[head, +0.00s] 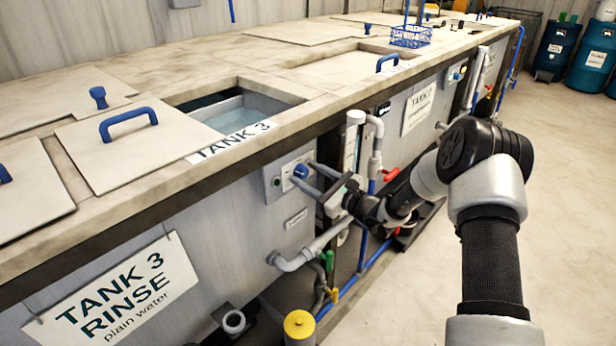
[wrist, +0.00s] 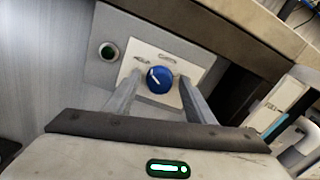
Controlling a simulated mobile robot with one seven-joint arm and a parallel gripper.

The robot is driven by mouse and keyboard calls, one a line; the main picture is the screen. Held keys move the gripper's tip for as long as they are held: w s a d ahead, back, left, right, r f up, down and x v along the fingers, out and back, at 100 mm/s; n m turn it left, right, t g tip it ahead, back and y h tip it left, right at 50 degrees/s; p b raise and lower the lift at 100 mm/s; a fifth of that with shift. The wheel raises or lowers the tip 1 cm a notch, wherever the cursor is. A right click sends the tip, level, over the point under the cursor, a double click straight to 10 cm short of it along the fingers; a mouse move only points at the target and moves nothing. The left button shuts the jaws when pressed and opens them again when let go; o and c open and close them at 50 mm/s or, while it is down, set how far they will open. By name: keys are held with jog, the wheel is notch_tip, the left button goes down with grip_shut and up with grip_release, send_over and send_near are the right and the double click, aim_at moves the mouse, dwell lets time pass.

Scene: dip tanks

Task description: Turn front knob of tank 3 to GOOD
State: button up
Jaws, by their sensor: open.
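The front knob of tank 3 is a blue round knob (head: 300,171) on a pale plate on the tank's front panel. In the wrist view the knob (wrist: 160,81) shows a white pointer line slanting to the upper left. Small marks sit on the plate (wrist: 192,55) above it, too small to read. My gripper (head: 312,178) is open in front of the panel. In the wrist view its fingers (wrist: 161,80) stand one on each side of the knob; I cannot tell whether they touch it. The tank 3 rinse sign (head: 115,290) hangs at the lower left.
A dark round button (wrist: 107,51) sits left of the knob plate. Grey pipes (head: 312,247) and a yellow-capped post (head: 299,325) stand below. A red-handled valve (head: 391,174) is to the right. The counter edge overhangs the panel. The floor (head: 400,310) at the right is clear.

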jog(key=shift+a, duration=0.1)
jog(key=c, duration=1.1)
jog(key=shift+o, duration=0.2)
jog(key=shift+m, duration=0.4)
jog(key=m+p, duration=0.2)
jog(key=m, duration=0.2)
jog(key=shift+w+r+m, duration=0.1)
jog(key=shift+r+m, duration=0.05)
jog(key=shift+m, duration=0.15)
jog(key=m+p, duration=0.1)
jog(key=m, duration=0.1)
jog(key=m+p, duration=0.2)
jog(key=m, duration=0.1)
jog(key=shift+d+g, duration=0.2)
jog(key=shift+g, duration=0.1)
jog(key=m+p, duration=0.1)
jog(key=m, duration=0.2)
jog(key=m+p, duration=0.1)
jog(key=m, duration=0.2)
jog(key=shift+w+f, duration=0.15)
jog(key=shift+f, duration=0.05)
jog(key=m+p, duration=0.1)
jog(key=m, duration=0.6)
jog(key=shift+f, duration=0.15)
